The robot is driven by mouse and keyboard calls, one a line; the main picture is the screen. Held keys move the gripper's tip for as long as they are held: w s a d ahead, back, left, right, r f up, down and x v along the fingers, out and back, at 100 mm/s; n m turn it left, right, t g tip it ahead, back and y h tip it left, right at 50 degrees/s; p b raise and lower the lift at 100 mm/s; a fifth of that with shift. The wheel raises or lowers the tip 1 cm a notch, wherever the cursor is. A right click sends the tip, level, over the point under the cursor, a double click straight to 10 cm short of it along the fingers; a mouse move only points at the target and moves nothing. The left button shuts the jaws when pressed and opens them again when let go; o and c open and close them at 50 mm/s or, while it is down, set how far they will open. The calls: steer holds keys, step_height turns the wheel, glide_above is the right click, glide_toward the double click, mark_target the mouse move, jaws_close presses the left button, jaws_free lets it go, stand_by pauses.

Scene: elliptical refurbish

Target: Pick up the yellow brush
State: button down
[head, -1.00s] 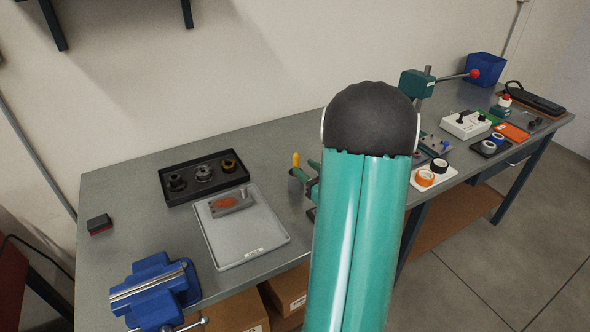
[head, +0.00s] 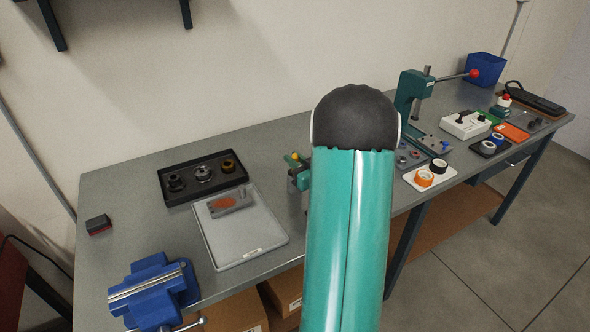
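The yellow brush (head: 294,157) shows only as a small yellow tip just left of my arm, near the middle of the bench. Part of my teal gripper (head: 300,174) is beside and in front of it, and it covers the brush's lower part and most of the grey cup around it. My own arm hides the rest of the gripper. I cannot tell whether the fingers are apart or closed on the brush.
A black tray (head: 165,202) with several round parts and a grey tray (head: 232,254) with a metal block lie to the left. A blue vise (head: 152,288) is at the front left edge. A teal press (head: 410,88) stands to the right. Bare bench lies behind the brush.

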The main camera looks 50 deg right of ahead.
step_height(320, 180, up, 10)
stand_by(0.7)
stand_by(0.7)
